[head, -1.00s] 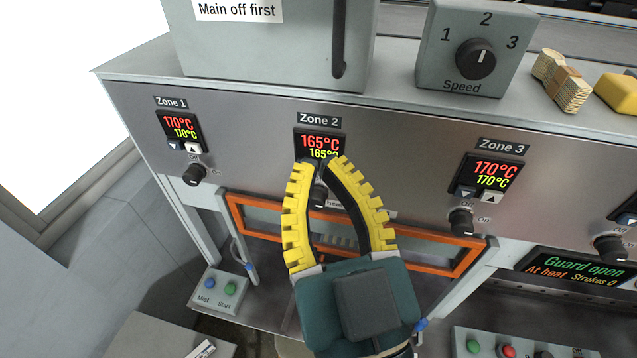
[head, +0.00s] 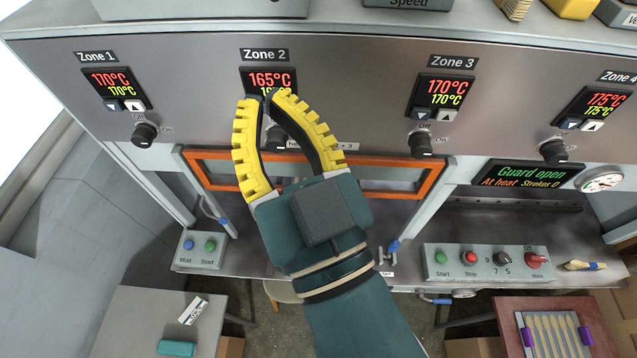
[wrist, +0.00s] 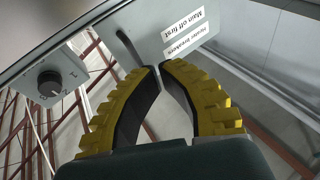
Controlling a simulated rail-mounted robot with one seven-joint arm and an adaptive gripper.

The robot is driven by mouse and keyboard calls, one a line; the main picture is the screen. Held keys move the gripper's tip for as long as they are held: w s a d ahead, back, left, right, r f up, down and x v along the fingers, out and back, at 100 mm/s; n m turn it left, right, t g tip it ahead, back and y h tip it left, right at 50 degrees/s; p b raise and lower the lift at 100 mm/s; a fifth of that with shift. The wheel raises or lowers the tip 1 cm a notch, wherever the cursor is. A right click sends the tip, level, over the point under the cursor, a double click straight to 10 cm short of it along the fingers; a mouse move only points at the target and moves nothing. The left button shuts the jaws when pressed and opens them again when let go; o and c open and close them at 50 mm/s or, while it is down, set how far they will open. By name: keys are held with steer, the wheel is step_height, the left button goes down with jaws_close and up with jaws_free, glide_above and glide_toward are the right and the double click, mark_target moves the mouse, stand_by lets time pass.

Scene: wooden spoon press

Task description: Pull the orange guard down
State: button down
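The orange guard (head: 432,179) is a rectangular orange frame with a clear pane. It sits under the steel control panel in the head view, and my gripper and forearm hide its middle. A display (head: 524,176) to its right reads "Guard open". My gripper (head: 268,98) has yellow ribbed fingers whose tips meet or nearly meet, with nothing seen between them. In the head view the tips overlap the Zone 2 readout, above the guard's top bar; I cannot tell the depth gap. In the wrist view my gripper (wrist: 160,68) points toward the grey breaker box, and the guard is not seen.
Zone knobs such as the Zone 1 knob (head: 145,134) and Zone 3 knob (head: 421,146) stick out above the guard. A Mist/Start box (head: 201,250) stands lower left, a Start/Stop box (head: 488,264) lower right. The breaker box (wrist: 135,35) sits on top.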

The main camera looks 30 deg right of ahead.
steer(key=w+d+f+m+g+b, duration=0.15)
steer(key=w+f+g, duration=0.25)
steer(key=f, duration=0.5)
steer(key=s+d+f+m+g+h+b, duration=0.1)
steer(key=s+d+f+g+b, duration=0.1)
steer(key=d+f, duration=0.35)
steer(key=s+d+f+m+g+h+b, duration=0.1)
steer(key=s+d+f+m+g+b, duration=0.15)
steer(key=f, duration=0.65)
steer(key=s+d+f+m+g+h+b, duration=0.15)
steer(key=d+f, duration=0.25)
steer(key=f, duration=0.4)
steer(key=w+d+f+n+p, duration=0.1)
steer(key=w+d+f, duration=0.1)
steer(key=w+f, duration=0.6)
steer(key=shift+w+d+f+g+p, duration=0.2)
steer(key=shift+w+d+g+p, duration=0.1)
steer(key=shift+w+d, duration=0.1)
steer(key=shift+f+y, duration=0.15)
steer(key=shift+y, duration=0.1)
step_height(320, 180, down, 28)
steer(key=b, duration=1.5)
steer(key=shift+r, duration=0.2)
